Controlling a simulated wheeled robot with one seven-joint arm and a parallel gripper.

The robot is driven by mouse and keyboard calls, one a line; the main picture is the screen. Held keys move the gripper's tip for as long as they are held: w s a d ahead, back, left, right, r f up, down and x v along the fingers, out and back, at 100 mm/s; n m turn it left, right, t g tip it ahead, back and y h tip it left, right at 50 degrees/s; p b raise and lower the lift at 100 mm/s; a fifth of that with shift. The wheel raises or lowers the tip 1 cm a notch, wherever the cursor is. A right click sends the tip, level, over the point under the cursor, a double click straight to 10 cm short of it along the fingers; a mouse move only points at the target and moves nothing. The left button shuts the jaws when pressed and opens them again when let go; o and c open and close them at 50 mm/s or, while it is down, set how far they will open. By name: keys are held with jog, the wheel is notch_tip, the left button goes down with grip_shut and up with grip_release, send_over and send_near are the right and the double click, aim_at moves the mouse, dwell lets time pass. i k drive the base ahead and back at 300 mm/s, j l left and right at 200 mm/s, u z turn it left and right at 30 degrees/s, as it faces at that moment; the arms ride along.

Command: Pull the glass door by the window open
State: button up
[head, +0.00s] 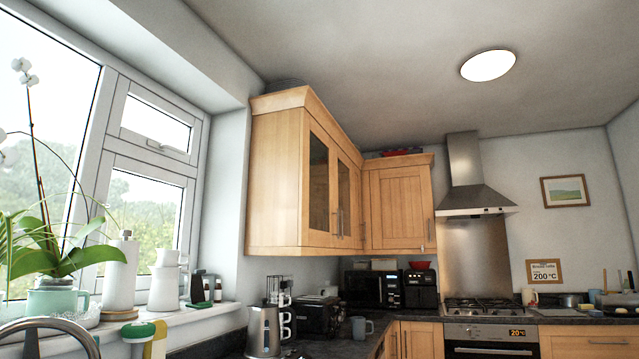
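A light wood wall cabinet (275,180) hangs on the wall just right of the window. Its front has two narrow glass-paned doors seen at a steep angle. The glass door nearer the window (319,165) looks shut, with dark glass in a wooden frame. A slim metal handle (338,222) is near its lower right edge. The second glass door (345,185) is beside it on the right and also looks shut. What is inside the cabinet cannot be made out. My gripper is not in view.
A kettle (263,328), a mug rack and a toaster (318,316) stand on the counter below the cabinet. A solid wood door (398,208) adjoins on the right. The air before the cabinet looks clear.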

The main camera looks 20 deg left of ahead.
aim_at(317, 210)
jog(key=i+z, duration=0.1)
jog(key=i, duration=2.3)
jog(key=i+u, duration=0.15)
jog(key=i, duration=0.3)
jog(key=i+l+u, duration=0.15)
jog(key=i, duration=0.3)
jog(key=i+l+u, duration=0.15)
jog(key=i, duration=0.3)
jog(key=i+l+u, duration=0.1)
jog(key=i+l, duration=0.15)
jog(key=i, duration=0.2)
